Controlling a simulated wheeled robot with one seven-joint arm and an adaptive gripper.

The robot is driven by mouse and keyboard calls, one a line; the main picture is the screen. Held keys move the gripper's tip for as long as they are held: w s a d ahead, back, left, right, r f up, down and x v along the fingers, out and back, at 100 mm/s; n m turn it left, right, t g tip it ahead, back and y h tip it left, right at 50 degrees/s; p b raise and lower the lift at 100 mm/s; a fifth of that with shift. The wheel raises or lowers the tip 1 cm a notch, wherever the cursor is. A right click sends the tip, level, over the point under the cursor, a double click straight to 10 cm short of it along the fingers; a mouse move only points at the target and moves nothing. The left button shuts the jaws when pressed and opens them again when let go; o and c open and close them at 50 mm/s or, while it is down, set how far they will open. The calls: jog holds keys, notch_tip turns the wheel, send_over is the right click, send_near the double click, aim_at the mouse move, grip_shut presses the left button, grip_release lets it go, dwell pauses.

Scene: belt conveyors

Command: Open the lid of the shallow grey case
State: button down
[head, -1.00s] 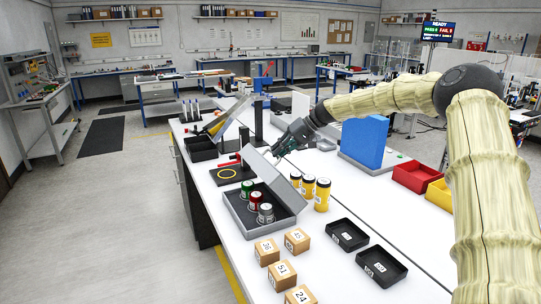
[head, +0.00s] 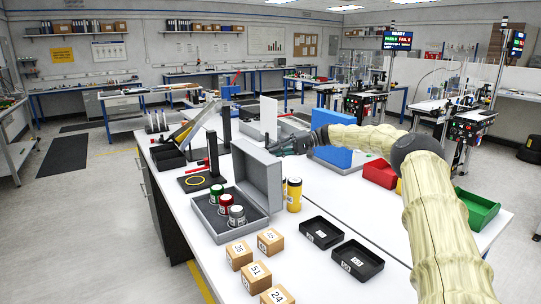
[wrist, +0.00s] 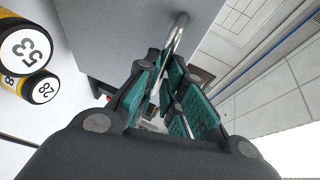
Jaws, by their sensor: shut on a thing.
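The shallow grey case (head: 207,222) stands on the white bench in the head view, with green, red and white-grey capped cylinders inside. Its grey lid (head: 258,178) stands raised, roughly upright, along the case's right side. In the wrist view the lid's grey face (wrist: 115,35) fills the top, with a bent metal handle (wrist: 178,38) on it. My gripper (wrist: 172,88) is shut on this handle, its teal pads at either side. In the head view my gripper (head: 284,148) is at the lid's upper edge; the handle is too small to make out there.
Yellow cylinders (head: 294,196) stand just right of the lid; they also show in the wrist view (wrist: 25,47). Numbered wooden blocks (head: 254,275) and black trays (head: 357,260) lie in front. A blue block (head: 332,143) stands behind my arm.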

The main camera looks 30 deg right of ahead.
jog(key=shift+d+f, duration=0.25)
jog(key=shift+d, duration=0.05)
jog(key=c, duration=1.5)
grip_release()
jog(key=v, duration=1.2)
jog(key=shift+w+d+f, duration=0.1)
jog(key=shift+d+f, duration=0.1)
jog(key=shift+d, duration=0.05)
